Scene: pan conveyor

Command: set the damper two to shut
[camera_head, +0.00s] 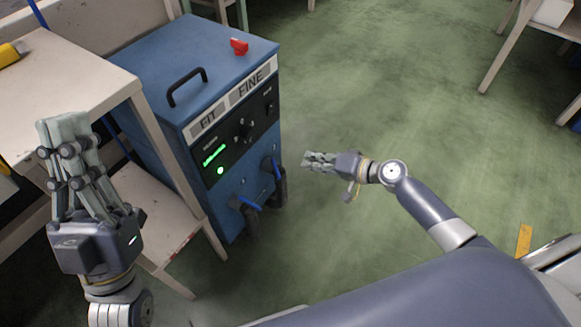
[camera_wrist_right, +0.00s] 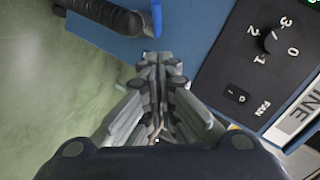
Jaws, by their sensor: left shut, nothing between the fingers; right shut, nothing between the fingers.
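A blue machine (camera_head: 188,66) has two dark hoses at its lower front, each with a blue lever. The nearer lever (camera_head: 250,204) lies slanted, and the farther lever (camera_head: 275,168) is steeper. I cannot read which is damper two. My right gripper (camera_head: 306,161) is shut and empty, just right of the farther lever and apart from it. In the right wrist view a blue lever (camera_wrist_right: 156,18) and a dark hose (camera_wrist_right: 105,14) lie beyond the shut fingertips (camera_wrist_right: 157,58). My left gripper (camera_head: 62,125) is shut and empty, at the left by the workbench.
The panel has a knob (camera_head: 244,129), a green display and a green lamp (camera_head: 220,170). In the wrist view the fan knob (camera_wrist_right: 270,42) is marked 0 to 3. A workbench (camera_head: 75,78) stands left of the machine. Green floor (camera_head: 370,90) to the right is clear.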

